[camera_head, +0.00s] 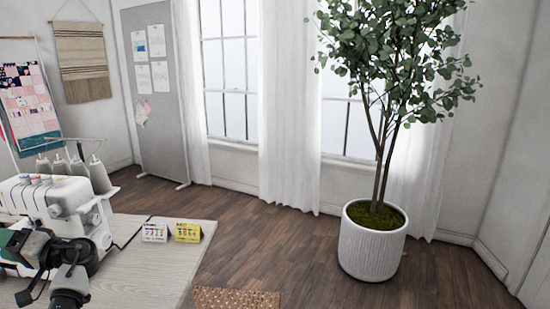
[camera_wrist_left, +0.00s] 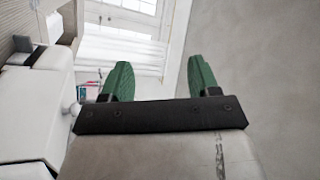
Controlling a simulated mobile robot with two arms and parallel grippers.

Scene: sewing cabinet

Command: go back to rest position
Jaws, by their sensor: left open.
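My left gripper (camera_wrist_left: 160,80) shows in the left wrist view with its two green fingers spread apart and nothing between them. In the head view, part of my left arm shows at the lower left, in front of the white sewing machine (camera_head: 72,194); a green part shows at the left edge, but the fingertips cannot be made out there. My right gripper is not in either view.
The wooden table (camera_head: 150,270) holds the machine, a white card (camera_head: 155,233) and a yellow card (camera_head: 188,232). A potted tree (camera_head: 372,243) stands on the floor at the right. A patterned mat (camera_head: 236,299) lies beside the table. The floor between is clear.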

